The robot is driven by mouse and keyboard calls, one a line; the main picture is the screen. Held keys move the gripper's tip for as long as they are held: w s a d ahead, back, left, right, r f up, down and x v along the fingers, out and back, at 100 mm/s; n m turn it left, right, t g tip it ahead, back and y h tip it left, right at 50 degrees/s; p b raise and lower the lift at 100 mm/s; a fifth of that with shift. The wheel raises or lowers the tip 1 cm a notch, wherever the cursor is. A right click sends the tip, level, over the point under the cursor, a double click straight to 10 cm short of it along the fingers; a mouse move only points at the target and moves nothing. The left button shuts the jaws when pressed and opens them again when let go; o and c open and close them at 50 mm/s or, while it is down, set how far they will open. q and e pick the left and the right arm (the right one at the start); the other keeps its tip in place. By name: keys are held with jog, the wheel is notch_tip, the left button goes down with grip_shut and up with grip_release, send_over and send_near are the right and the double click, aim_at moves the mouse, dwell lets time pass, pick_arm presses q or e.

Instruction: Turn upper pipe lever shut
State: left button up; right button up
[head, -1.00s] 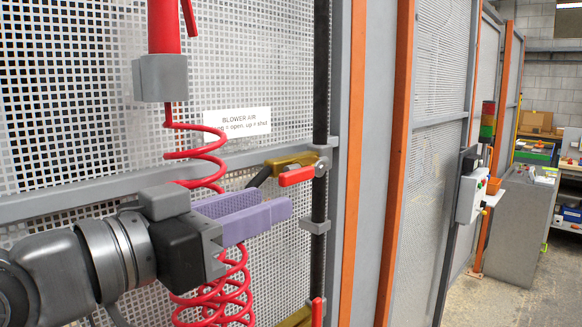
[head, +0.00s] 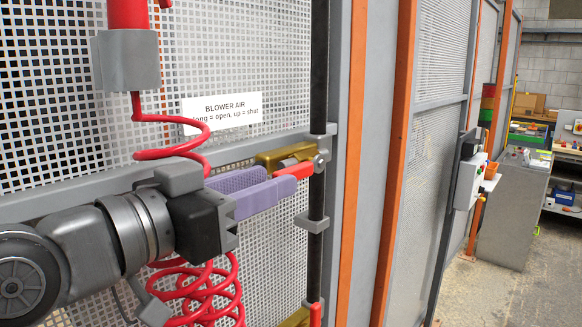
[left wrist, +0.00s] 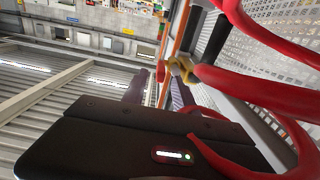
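The upper pipe lever (head: 296,170) is red and points left from its pivot, roughly along the brass valve (head: 280,157) on the black vertical pipe (head: 319,75). My left gripper (head: 280,180) has purple fingers, spread apart, with their tips at the lever's free end. In the left wrist view, the lever (left wrist: 160,74) shows between or just beyond the fingertips, with the brass valve (left wrist: 181,68) behind; contact cannot be told. A lower red lever (head: 316,314) stands upright near the bottom edge. My right gripper is out of view.
A sign (head: 222,113) reading "BLOWER AIR" hangs on the perforated panel (head: 250,50). A red coiled hose (head: 200,295) hangs behind my left arm and looms close in the left wrist view. A grey bracket (head: 313,222) holds the pipe below the lever.

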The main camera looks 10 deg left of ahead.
aim_at(311, 166)
pick_arm(q)
jog(key=p+x, duration=0.1)
jog(key=x, duration=0.4)
jog(key=shift+w+d, duration=0.15)
grip_shut()
dwell(1.3)
